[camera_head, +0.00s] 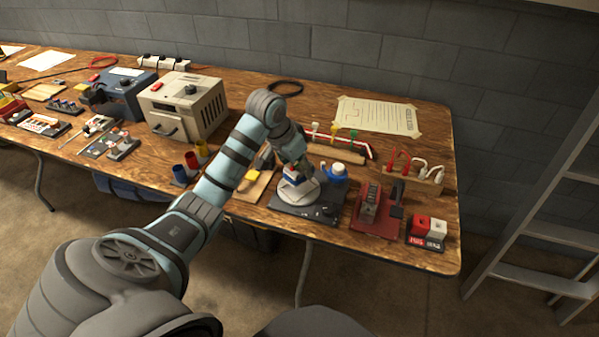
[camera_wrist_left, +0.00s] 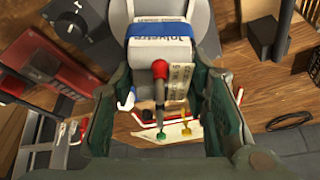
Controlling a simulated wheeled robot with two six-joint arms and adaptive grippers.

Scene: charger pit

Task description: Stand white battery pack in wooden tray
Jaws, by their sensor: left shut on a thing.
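The battery pack, white with a blue band (camera_head: 292,180), is between the fingers of my left gripper (camera_head: 297,171), over the round pale plate of a dark scale (camera_head: 322,212). In the left wrist view the white and blue pack (camera_wrist_left: 160,48) sits between the two green fingers of the gripper (camera_wrist_left: 162,75), with the grey plate behind it. I cannot tell whether the pack touches the plate. A light wooden tray (camera_head: 262,181) with a yellow block lies just left of the scale, partly hidden by my arm. My right gripper is not in view.
A blue-capped jar (camera_head: 334,174) stands at the scale's back right. A red vise (camera_head: 371,210) and a red-white block (camera_head: 426,230) are to the right. Cable racks (camera_head: 337,150) stand behind. A beige charger box (camera_head: 187,105) and coloured cups (camera_head: 191,160) are left.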

